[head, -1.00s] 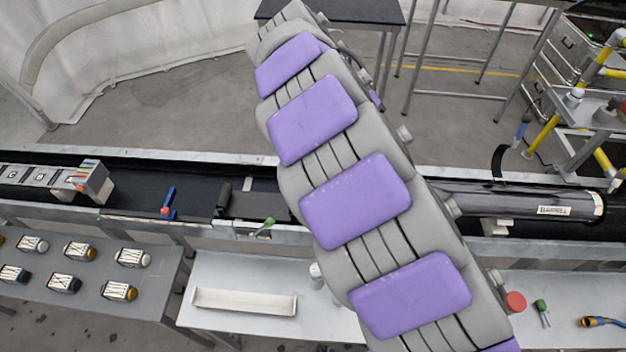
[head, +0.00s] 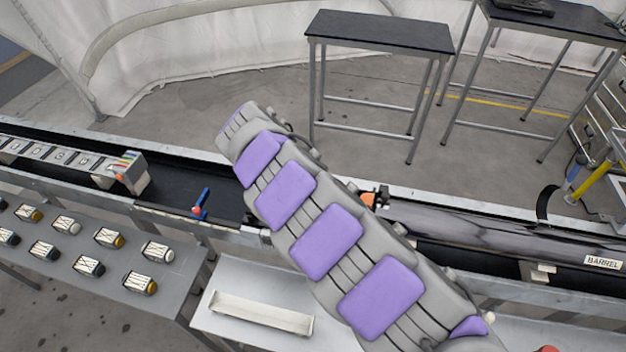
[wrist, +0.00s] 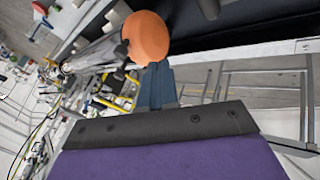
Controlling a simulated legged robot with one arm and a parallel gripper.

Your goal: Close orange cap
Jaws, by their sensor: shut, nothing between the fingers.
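The round orange cap (wrist: 146,38) shows large at the top of the wrist view, beside a dark fitting at its left. In the head view a small part of the orange cap (head: 368,199) shows just right of my arm, at the left end of the long metal barrel (head: 470,226). My gripper (wrist: 157,72) shows as blue-grey fingers, shut and empty, just below the cap in the wrist view. Whether the fingers touch the cap I cannot tell. In the head view my arm hides my gripper. Whether the cap covers the barrel's end is unclear.
The barrel lies along a long dark trough with pale rails (head: 420,195). A small blue-handled valve (head: 201,203) stands on the trough left of my arm. A grey table (head: 75,240) with several small blocks is at left. A white tray (head: 262,313) lies front centre. Dark-topped tables (head: 380,32) stand behind.

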